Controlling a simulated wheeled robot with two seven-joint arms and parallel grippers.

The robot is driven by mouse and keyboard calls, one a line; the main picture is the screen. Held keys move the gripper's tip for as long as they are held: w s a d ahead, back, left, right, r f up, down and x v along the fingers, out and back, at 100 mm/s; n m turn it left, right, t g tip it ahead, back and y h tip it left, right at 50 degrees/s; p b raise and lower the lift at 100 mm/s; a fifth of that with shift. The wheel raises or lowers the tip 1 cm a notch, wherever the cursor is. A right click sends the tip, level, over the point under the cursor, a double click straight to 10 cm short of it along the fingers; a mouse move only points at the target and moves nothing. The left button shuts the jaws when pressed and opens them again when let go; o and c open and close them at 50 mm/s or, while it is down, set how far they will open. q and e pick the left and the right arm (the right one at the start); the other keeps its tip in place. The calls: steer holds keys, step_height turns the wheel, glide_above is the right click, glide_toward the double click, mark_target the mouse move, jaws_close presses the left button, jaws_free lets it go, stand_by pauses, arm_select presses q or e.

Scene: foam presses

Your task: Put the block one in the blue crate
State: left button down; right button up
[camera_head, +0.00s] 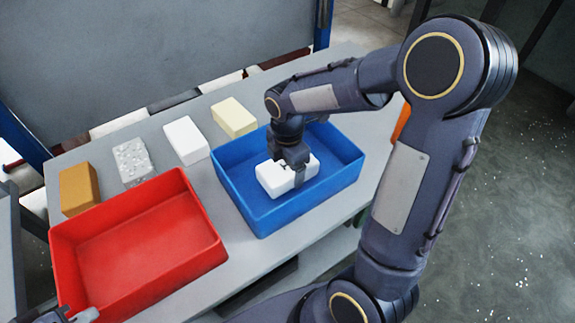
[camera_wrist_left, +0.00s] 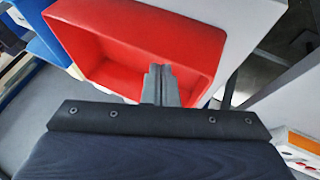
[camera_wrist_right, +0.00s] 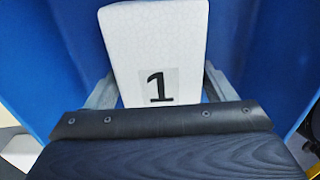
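Block one is a white block (camera_head: 287,176) inside the blue crate (camera_head: 262,224), with a black "1" label (camera_wrist_right: 158,86) facing the right wrist camera. My right gripper (camera_head: 291,165) reaches down into the crate from above. In the right wrist view its two fingers lie against opposite sides of block one (camera_wrist_right: 158,40). Whether the block touches the crate floor is hard to tell. My left gripper (camera_wrist_left: 160,82) is shut and empty, near the red crate (camera_wrist_left: 88,55). Only a bit of it shows at the lower left in the head view.
The red crate (camera_head: 68,270) stands left of the blue one and looks empty. Behind the crates are an orange-brown block (camera_head: 79,188), a speckled block (camera_head: 133,161), a white block (camera_head: 186,140) and a cream block (camera_head: 233,117). The grey table (camera_head: 205,190) shows between them.

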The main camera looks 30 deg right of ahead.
steer(key=o, duration=0.3)
steer(key=shift+r, duration=0.15)
step_height(320, 180, up, 12)
steer(key=s+a+f+m+t+y, duration=0.1)
steer(key=s+a+m+t+y, duration=0.1)
steer(key=s+m, duration=0.6)
steer(key=s+a+f+m+t+y, duration=0.1)
steer(key=s+a+m+t, duration=0.1)
steer(key=s+m, duration=0.7)
steer(key=shift+m+t+y, duration=0.4)
steer(key=shift+m+t, duration=0.4)
steer(key=shift+m, duration=1)
steer(key=shift+a, duration=0.1)
